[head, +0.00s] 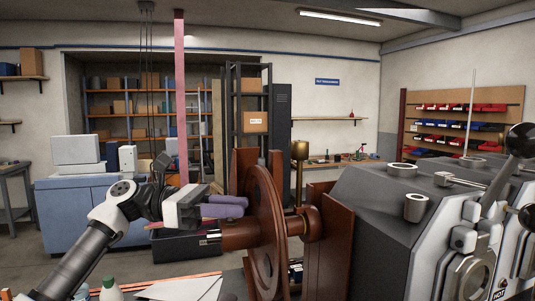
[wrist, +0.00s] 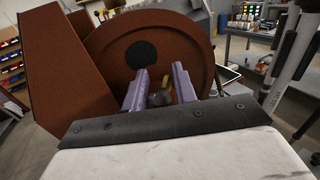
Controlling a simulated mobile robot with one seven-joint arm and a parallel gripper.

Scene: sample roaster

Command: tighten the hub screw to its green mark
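A large reddish-brown wheel (head: 265,225) stands upright in the head view, with a thick brown hub (head: 238,235) pointing left. My gripper (head: 243,205), with two purple fingers, is above the hub, on the wheel's left side. In the wrist view the wheel (wrist: 185,50) fills the upper middle. My gripper (wrist: 160,72) has its fingers apart there. A small dark rounded piece (wrist: 160,98) with a yellowish bit beside it shows between the fingers; it may be the hub screw, but I cannot tell for sure. Contact with the fingers is unclear. I see no green mark.
A dark grey machine (head: 385,225) with levers and metal fittings stands close on the right. A brown upright plate (head: 330,240) is beside the wheel. A black bin (head: 185,245) is behind the hub.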

